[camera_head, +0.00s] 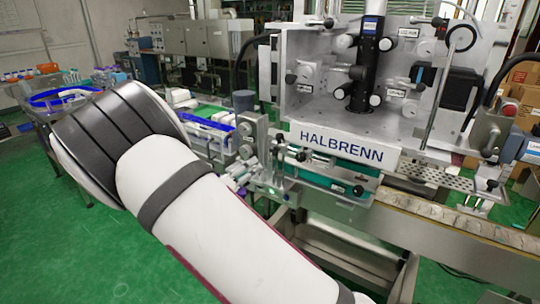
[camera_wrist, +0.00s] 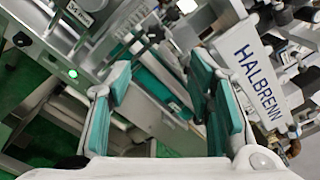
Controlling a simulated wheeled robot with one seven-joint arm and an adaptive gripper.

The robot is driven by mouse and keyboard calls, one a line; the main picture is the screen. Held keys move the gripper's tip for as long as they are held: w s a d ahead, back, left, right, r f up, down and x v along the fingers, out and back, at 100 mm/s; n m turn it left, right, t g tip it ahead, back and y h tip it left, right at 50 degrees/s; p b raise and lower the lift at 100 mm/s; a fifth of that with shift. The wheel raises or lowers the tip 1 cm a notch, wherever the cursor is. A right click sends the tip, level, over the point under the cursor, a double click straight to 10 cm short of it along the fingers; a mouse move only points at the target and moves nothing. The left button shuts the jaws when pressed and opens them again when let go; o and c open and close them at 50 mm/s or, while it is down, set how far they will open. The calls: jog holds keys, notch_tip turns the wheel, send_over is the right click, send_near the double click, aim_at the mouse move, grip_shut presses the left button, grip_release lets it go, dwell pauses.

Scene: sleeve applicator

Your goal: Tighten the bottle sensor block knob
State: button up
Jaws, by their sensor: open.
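The labelling machine with the HALBRENN sign (camera_head: 342,146) stands ahead. Below and left of the sign is a metal bracket assembly (camera_head: 262,150) with small black knobs, one of them at its right side (camera_head: 300,156). Another black knob (camera_head: 358,190) sits at the teal-edged unit under the sign. I cannot tell for sure which knob belongs to the bottle sensor block. In the wrist view, my gripper (camera_wrist: 162,78) is open, with teal pads and nothing between them. Dark knob-like parts (camera_wrist: 154,34) show beyond the fingertips. My arm hides part of the bracket area in the head view.
The conveyor (camera_head: 460,222) runs to the lower right. A green light (camera_wrist: 72,73) glows on a metal bracket left of my gripper, near a "34 mm" label (camera_wrist: 79,14). The HALBRENN sign (camera_wrist: 258,72) is close to my right finger. Green floor lies open at left.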

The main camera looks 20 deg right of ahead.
aim_at(273, 152)
jog(key=shift+n, duration=0.3)
jog(key=x, duration=1.3)
jog(key=shift+w, duration=0.55)
grip_shut()
